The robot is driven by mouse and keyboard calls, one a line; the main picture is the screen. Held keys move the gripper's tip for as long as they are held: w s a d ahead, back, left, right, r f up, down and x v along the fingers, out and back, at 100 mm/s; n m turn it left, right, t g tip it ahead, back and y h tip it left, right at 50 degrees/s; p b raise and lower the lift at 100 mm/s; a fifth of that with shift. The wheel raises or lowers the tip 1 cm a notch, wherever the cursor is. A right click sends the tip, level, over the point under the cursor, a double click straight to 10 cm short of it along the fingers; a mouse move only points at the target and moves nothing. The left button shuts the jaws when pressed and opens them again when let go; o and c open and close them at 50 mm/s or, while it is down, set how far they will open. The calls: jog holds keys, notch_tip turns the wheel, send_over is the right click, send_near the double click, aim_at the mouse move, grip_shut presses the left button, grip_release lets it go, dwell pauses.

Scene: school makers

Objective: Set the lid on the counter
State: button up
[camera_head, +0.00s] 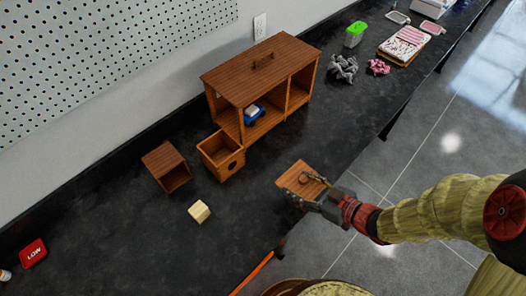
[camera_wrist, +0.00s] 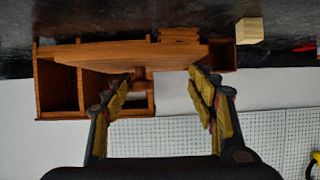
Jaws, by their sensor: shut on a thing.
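The lid (camera_head: 298,172) is a flat square brown wooden panel with a small round knob (camera_head: 304,178). My gripper (camera_head: 303,188) is at the knob and shut on the lid, near the counter's front edge. In the wrist view the lid (camera_wrist: 120,54) shows nearly edge-on, with its knob between the fingers of my gripper (camera_wrist: 165,78). I cannot tell whether the lid touches the counter or hangs just above it. The black counter (camera_head: 235,240) runs along the wall and has bare surface left of and below the lid.
A wooden cabinet (camera_head: 255,77) with a blue item (camera_head: 254,113) inside stands behind. An open-topped wooden box (camera_head: 222,155), a small wooden cubby (camera_head: 166,167), a pale block (camera_head: 199,211) and a red LOW box (camera_head: 33,253) are leftward. A green-lidded container (camera_head: 354,34) stands at the far right.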

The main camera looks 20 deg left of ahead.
aim_at(297, 172)
jog(key=shift+w+a+f, duration=0.15)
jog(key=shift+a+f, duration=0.1)
jog(key=shift+a, duration=0.05)
jog(key=w+a+f+b, duration=0.1)
jog(key=w, duration=0.1)
jog(key=w+a+f+b, duration=0.1)
jog(key=w, duration=0.1)
jog(key=w+a+f+b, duration=0.1)
jog(key=w, duration=0.1)
jog(key=shift+w+a+f, duration=0.1)
jog(key=shift+a+f, duration=0.1)
jog(key=w+a+f, duration=0.1)
jog(key=w+f+b, duration=0.1)
jog(key=w+f, duration=0.1)
jog(key=w+a+f+b, duration=0.1)
jog(key=f, duration=0.1)
jog(key=shift+w+a+f, duration=0.15)
jog(key=shift+w+a, duration=0.15)
jog(key=shift+w, duration=0.05)
jog(key=shift+w+a+f+b, duration=0.15)
jog(key=shift+f+b, duration=0.1)
jog(key=shift+b, duration=0.15)
jog(key=shift+w+f+b, duration=0.2)
jog(key=shift+f+b, duration=0.75)
jog(key=shift+f, duration=0.7)
jog(key=shift+f, duration=0.2)
jog(key=o, duration=1.1)
jog(key=shift+c, duration=0.2)
jog(key=shift+o, duration=0.5)
